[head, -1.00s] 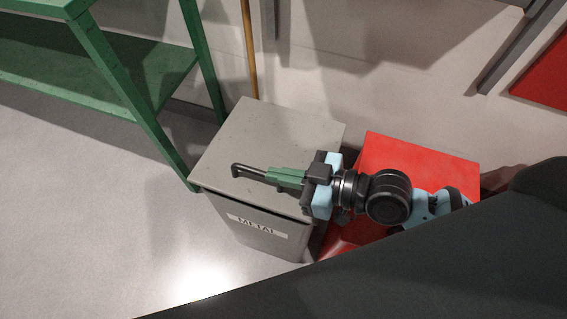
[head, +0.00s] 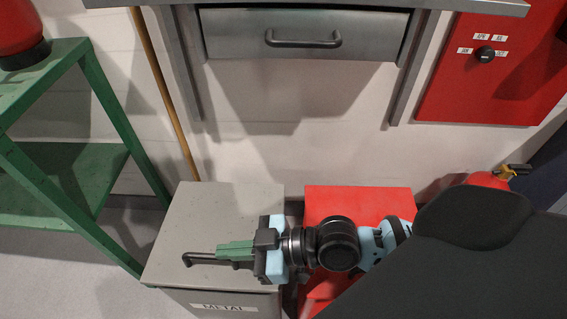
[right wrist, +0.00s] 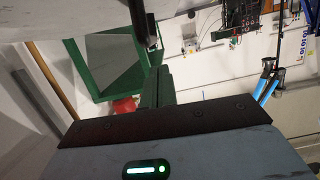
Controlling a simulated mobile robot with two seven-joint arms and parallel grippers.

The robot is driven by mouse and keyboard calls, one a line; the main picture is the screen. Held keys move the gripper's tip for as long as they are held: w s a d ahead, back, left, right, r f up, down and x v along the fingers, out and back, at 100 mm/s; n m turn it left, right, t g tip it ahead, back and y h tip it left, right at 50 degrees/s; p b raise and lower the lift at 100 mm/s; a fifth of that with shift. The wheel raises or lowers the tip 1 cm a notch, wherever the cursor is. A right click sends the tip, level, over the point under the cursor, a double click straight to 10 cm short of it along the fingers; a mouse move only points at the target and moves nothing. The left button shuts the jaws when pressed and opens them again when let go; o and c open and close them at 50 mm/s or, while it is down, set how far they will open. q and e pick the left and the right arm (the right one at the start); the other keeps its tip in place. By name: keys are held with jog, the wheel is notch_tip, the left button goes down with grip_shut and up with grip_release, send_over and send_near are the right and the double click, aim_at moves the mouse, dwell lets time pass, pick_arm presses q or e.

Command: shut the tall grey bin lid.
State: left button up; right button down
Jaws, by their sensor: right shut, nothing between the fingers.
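The tall grey bin (head: 235,308) stands low in the head view with a METAL label on its front. Its grey lid (head: 220,205) lies flat or nearly flat over the top, with a thin dark line under its front edge. A black bar handle (head: 200,259) sits on the lid; it also shows at the top of the right wrist view (right wrist: 139,22). My right gripper (head: 220,251), with green fingers, is shut and empty over the lid beside the handle. I cannot tell whether it touches either. My left gripper is not in view.
A red bin (head: 345,198) stands right of the grey one, under my right arm. A green shelf frame (head: 100,110) is at left, a wooden pole (head: 165,95) behind. A grey drawer (head: 300,40) hangs above. A red extinguisher (head: 488,180) is at right.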

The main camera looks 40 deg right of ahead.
notch_tip(320, 180, up, 3)
jog(key=shift+f+p, duration=0.15)
jog(key=shift+p, duration=0.85)
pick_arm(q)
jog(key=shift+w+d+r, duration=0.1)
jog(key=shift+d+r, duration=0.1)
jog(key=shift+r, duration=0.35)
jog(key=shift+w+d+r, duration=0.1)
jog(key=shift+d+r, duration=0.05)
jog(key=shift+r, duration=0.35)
pick_arm(e)
jog(key=v, duration=1)
jog(key=shift+s+f, duration=0.15)
jog(key=shift+f, duration=0.15)
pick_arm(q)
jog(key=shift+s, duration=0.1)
pick_arm(e)
jog(key=shift+a, duration=0.15)
